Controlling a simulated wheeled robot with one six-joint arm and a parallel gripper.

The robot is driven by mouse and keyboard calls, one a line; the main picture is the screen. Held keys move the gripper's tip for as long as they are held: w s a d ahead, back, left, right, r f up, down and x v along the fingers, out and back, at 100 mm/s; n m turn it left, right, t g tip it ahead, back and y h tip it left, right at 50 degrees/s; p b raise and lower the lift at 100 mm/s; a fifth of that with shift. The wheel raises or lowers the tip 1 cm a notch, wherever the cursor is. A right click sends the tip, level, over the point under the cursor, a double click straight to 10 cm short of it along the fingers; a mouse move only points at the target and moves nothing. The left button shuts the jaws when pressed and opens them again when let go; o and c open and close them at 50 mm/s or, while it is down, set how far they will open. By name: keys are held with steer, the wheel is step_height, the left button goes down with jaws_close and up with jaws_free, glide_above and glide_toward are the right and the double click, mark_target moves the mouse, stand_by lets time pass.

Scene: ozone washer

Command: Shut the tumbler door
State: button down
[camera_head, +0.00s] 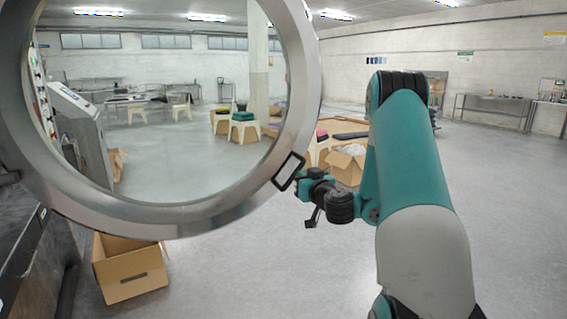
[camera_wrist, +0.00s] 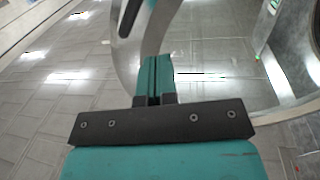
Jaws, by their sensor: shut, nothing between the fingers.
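The tumbler door (camera_head: 190,222) is a large round metal ring with a clear pane, filling the left of the head view. It stands swung out into the room. A black rectangular loop handle (camera_head: 289,171) sits on its lower right rim. My gripper (camera_head: 301,176) is right beside the handle, at the rim's right side; I cannot tell whether it touches. In the wrist view my gripper (camera_wrist: 153,78) has its teal fingers together and empty. A curved metal part of the door (camera_wrist: 128,55) passes just beyond the fingers, with a black piece at the top.
An open cardboard box (camera_head: 130,268) lies on the floor below the door. Another box (camera_head: 346,164) with plastic inside stands behind my arm. A dark machine front (camera_head: 25,245) is at the lower left. The grey floor (camera_head: 265,280) in the centre is clear.

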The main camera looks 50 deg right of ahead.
mark_target(280, 161)
steer(key=p+x, duration=1.2)
steer(key=shift+w+a+r, duration=0.1)
steer(key=shift+a+r, duration=0.05)
steer(key=shift+r, duration=0.2)
steer(key=shift+w+d+f+p, duration=0.2)
steer(key=shift+w+d+p, duration=0.1)
steer(key=shift+w+p, duration=0.25)
steer(key=shift+w, duration=0.1)
